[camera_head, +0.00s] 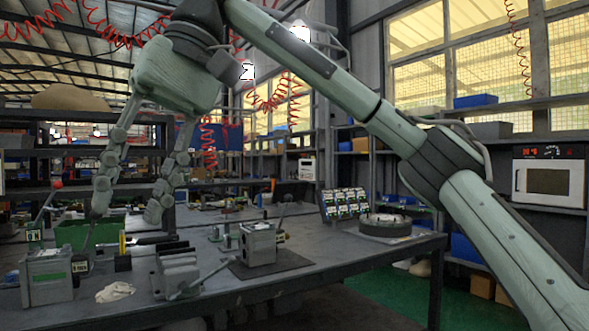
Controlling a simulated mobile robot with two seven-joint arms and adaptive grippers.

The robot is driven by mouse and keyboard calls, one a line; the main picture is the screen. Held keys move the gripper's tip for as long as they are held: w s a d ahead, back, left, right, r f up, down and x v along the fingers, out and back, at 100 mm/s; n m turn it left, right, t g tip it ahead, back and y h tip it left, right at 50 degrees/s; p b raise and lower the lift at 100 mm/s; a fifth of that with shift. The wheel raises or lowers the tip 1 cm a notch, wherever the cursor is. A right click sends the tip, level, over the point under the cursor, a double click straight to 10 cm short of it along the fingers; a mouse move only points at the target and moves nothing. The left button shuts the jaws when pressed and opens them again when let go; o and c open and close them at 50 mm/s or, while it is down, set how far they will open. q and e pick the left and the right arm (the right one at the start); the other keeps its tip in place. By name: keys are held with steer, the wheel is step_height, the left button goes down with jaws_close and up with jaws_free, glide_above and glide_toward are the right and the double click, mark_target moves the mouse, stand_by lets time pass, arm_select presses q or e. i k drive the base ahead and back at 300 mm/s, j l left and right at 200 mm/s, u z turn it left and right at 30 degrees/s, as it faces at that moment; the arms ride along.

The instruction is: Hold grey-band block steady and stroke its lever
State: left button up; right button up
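A grey valve block (258,246) stands upright on a dark mat (282,264) near the middle of the bench, with a thin lever (281,214) rising from its top, tilted right. I cannot make out its band colour clearly. Another grey block (47,280) with a green band stands at the front left, with a dark lever above it. My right gripper (127,208) hangs fingers down over the left part of the bench, its two jointed fingers wide apart with nothing between them. It is left of the block on the mat and apart from it. My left gripper is not in view.
A ribbed grey fixture (177,272) and a crumpled pale cloth (115,291) lie between the blocks. A green bin (90,232) is behind. A round tray (384,226) and a card rack (345,203) stand right. The bench front right of the mat is clear.

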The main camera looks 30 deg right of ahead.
mark_target(288, 198)
steer(key=i+l, duration=0.2)
steer(key=i, duration=0.25)
steer(key=i+l, duration=0.15)
steer(key=i, duration=0.35)
steer(key=i+l, duration=0.2)
steer(key=i, duration=0.25)
steer(key=i+l, duration=0.15)
steer(key=l, duration=0.2)
steer(key=i+l, duration=0.2)
steer(key=l, duration=0.15)
steer(key=i+l, duration=0.15)
steer(key=l, duration=0.2)
